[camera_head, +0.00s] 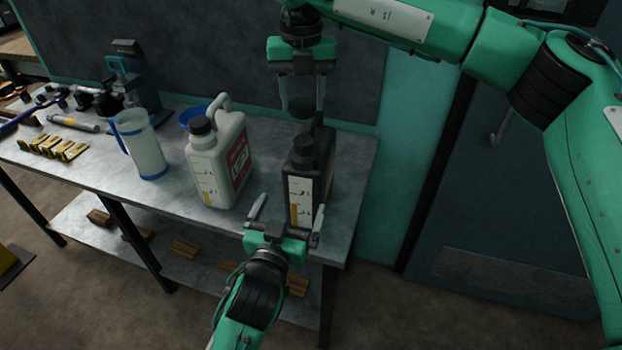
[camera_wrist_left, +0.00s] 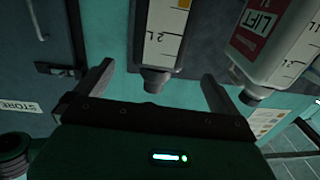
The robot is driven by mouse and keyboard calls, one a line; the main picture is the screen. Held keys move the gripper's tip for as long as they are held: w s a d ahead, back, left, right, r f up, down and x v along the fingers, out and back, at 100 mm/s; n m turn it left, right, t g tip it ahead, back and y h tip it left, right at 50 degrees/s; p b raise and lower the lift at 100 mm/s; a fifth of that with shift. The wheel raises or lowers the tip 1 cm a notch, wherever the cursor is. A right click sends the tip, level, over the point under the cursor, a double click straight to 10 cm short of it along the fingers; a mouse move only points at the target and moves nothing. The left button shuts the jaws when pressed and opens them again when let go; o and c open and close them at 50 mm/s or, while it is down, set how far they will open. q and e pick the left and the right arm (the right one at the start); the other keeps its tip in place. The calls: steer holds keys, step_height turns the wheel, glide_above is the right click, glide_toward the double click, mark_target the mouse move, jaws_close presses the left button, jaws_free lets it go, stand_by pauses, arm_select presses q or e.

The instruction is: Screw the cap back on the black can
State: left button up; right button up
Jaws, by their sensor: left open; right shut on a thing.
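The black can (camera_head: 312,172) stands upright near the right end of the metal bench, with a pale scale strip on its front. It appears upside down in the left wrist view (camera_wrist_left: 180,48). My right gripper (camera_head: 303,106) points down from above and is shut on the dark cap (camera_head: 301,109), over the can's neck. I cannot tell whether cap and neck touch. My left gripper (camera_head: 290,210) is open, low in front of the can. Its fingers lie to either side of the can in the picture, with nothing gripped.
A white can (camera_head: 216,160) with a black cap stands left of the black can.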

arm_select(q)
steer(key=x, duration=1.2)
steer(key=c, duration=1.3)
steer(key=shift+o, duration=0.2)
arm_select(e)
glide_above(304, 140)
steer(key=shift+f, duration=2.45)
